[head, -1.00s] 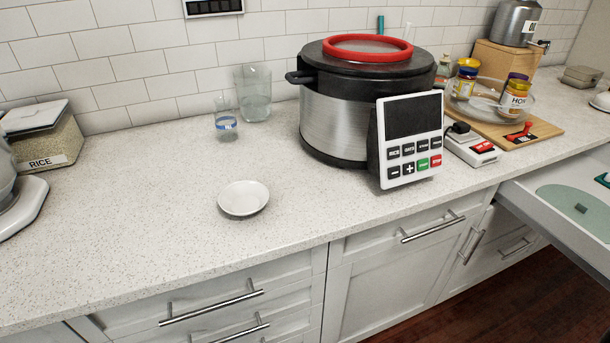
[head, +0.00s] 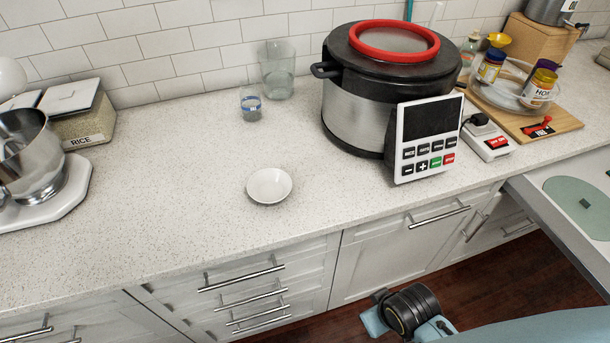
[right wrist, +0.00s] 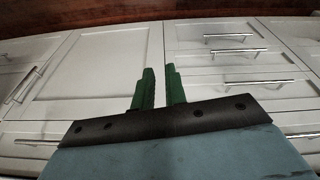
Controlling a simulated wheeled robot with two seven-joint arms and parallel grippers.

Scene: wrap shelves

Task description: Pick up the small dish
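The small white dish (head: 269,186) sits upright on the speckled counter (head: 190,190), near its front edge, in the middle of the head view. It looks empty and nothing touches it. My right arm shows low at the right of the head view, in front of the cabinets and below the counter, well apart from the dish. In the right wrist view my right gripper (right wrist: 160,68) has green fingers with a narrow gap between them and nothing held. The dish is not in that view. My left gripper is not in view.
A large cooker (head: 365,108) with a keypad stands right of the dish. Behind are a glass (head: 277,72) and a small blue-banded cup (head: 251,110). A stand mixer (head: 40,170) and rice container (head: 85,125) are left. The counter around the dish is clear.

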